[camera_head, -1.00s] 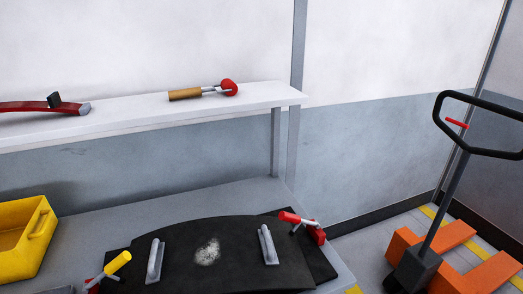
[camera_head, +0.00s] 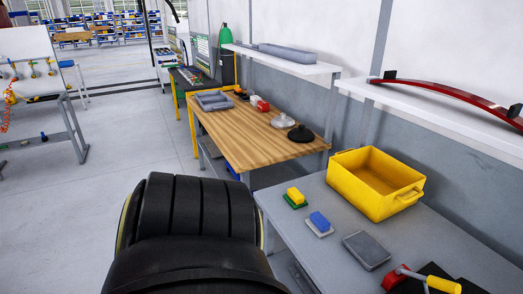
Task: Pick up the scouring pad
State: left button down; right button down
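Neither of my grippers shows in the head view. Three small flat items lie in a row on the grey bench (camera_head: 300,255), left and front of the yellow bin. One is a green pad with a yellow block on top (camera_head: 295,198). One is a pale grey pad with a blue block on top (camera_head: 319,223). One is a plain dark grey rectangular pad (camera_head: 366,250). I cannot tell for sure which is the scouring pad. All three lie flat and apart, with nothing touching them.
A yellow bin (camera_head: 407,200) stands behind the pads. A yellow-handled clamp (camera_head: 443,285) is at the bench's right front. A wooden-topped table (camera_head: 250,142) stands beyond. A shelf with a red bar (camera_head: 450,93) hangs above.

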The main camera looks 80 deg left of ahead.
aim_at(293, 197)
jog(key=u, duration=3.4)
jog(key=i, duration=0.1)
